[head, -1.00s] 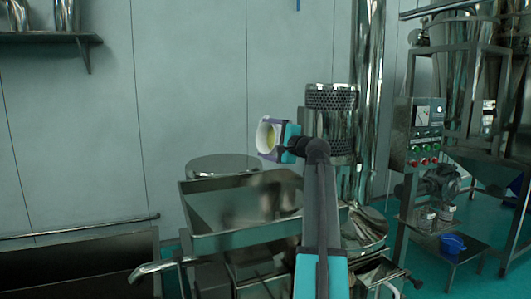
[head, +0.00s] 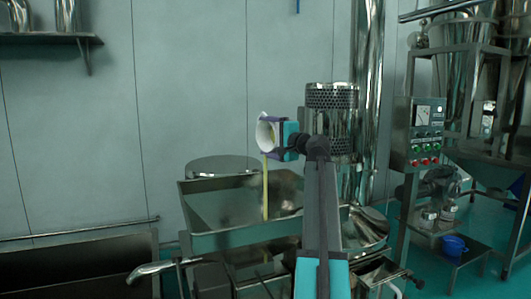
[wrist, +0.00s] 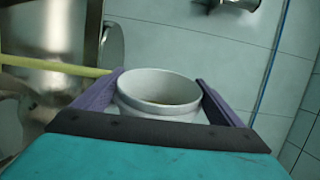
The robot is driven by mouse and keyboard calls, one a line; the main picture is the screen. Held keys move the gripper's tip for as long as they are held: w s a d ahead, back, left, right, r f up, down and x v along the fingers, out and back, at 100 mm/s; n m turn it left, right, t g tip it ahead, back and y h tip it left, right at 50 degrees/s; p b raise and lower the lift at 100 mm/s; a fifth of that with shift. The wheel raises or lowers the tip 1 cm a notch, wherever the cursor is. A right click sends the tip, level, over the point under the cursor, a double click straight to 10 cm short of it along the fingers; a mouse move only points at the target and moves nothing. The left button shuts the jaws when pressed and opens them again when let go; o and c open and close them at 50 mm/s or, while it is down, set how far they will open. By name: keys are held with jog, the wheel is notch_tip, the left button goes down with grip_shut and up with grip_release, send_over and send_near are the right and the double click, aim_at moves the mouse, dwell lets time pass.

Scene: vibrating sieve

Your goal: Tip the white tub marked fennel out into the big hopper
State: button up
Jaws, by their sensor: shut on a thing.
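The white tub (head: 266,134) is held tilted over the big hopper (head: 215,239), a square steel hopper below it in the head view. A thin yellow stream (head: 266,190) falls from the tub's lip into the hopper. In the wrist view the tub (wrist: 158,84) sits between the purple fingers of my gripper (wrist: 158,100), which is shut on it. A little of its contents shows inside the rim, and the yellow stream (wrist: 50,65) runs off to the left. No marking on the tub can be read.
A round steel lid (head: 223,166) lies behind the hopper, and a perforated steel cylinder (head: 331,98) stands to its right. A control box (head: 426,130) and a frame with a blue bowl (head: 454,244) are further right. A steel trough (head: 80,265) is at lower left.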

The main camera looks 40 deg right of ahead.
jog(key=shift+n+b, duration=2.2)
jog(key=shift+b, duration=0.25)
jog(key=shift+n+b, duration=2.3)
jog(key=shift+b, duration=0.2)
jog(key=shift+r+m+p, duration=0.15)
jog(key=shift+m+p, duration=0.15)
jog(key=shift+p, duration=0.3)
jog(key=shift+m+p, duration=1.8)
jog(key=shift+p, duration=1.05)
jog(key=shift+m+p, duration=1.1)
jog(key=shift+p, duration=0.6)
jog(key=shift+m+p, duration=1.6)
jog(key=shift+p, duration=0.95)
